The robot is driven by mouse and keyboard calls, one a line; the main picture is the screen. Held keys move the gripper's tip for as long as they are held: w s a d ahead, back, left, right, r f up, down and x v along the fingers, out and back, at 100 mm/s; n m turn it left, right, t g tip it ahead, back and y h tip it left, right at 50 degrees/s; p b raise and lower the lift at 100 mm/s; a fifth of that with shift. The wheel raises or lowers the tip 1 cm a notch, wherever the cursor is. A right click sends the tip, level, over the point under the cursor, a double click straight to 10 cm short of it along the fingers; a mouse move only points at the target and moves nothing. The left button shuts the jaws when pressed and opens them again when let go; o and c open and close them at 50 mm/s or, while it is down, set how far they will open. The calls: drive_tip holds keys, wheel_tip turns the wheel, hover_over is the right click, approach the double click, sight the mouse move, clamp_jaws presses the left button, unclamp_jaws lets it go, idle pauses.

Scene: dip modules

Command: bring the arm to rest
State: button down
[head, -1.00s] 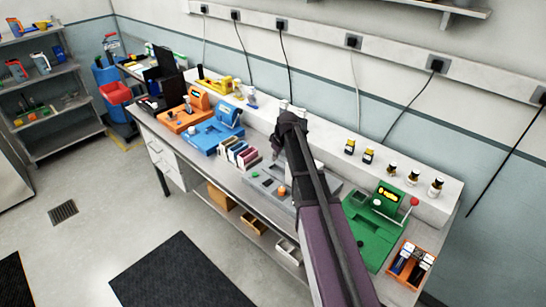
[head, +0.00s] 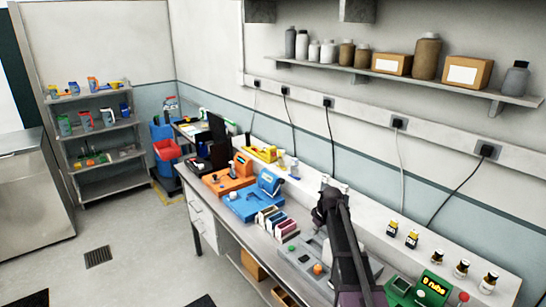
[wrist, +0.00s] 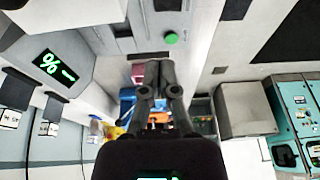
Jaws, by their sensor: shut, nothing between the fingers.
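My arm (head: 343,240) reaches up from the bottom right of the head view, in front of the bench. Its dark end hides part of the grey module behind it. My gripper (wrist: 163,68) shows in the wrist view with its two dark fingers together and nothing between them. The wrist picture is upside down, so the bench fills its upper part and the fingers seem apart from it. The fingertips are hidden or too small to make out in the head view.
The bench holds a grey module (head: 297,258), a blue module (head: 245,205), an orange module (head: 226,184) and a green module (head: 432,288). Small bottles (head: 412,239) line the raised ledge. A wall shelf (head: 400,80) hangs above. The floor (head: 140,270) left of the bench is mostly clear.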

drive_tip(key=s+a+f+m+g+h+b, duration=0.1)
drive_tip(key=s+a+f+m+b, duration=0.1)
drive_tip(key=s, duration=1.1)
drive_tip(key=s+a+f+m+g+b, duration=0.1)
drive_tip(key=s+a+f+m+b, duration=0.1)
drive_tip(key=s, duration=1.1)
drive_tip(key=shift+s+a+f+m+g+h, duration=0.35)
drive_tip(key=shift+a+f+m, duration=0.3)
drive_tip(key=shift+m, duration=0.55)
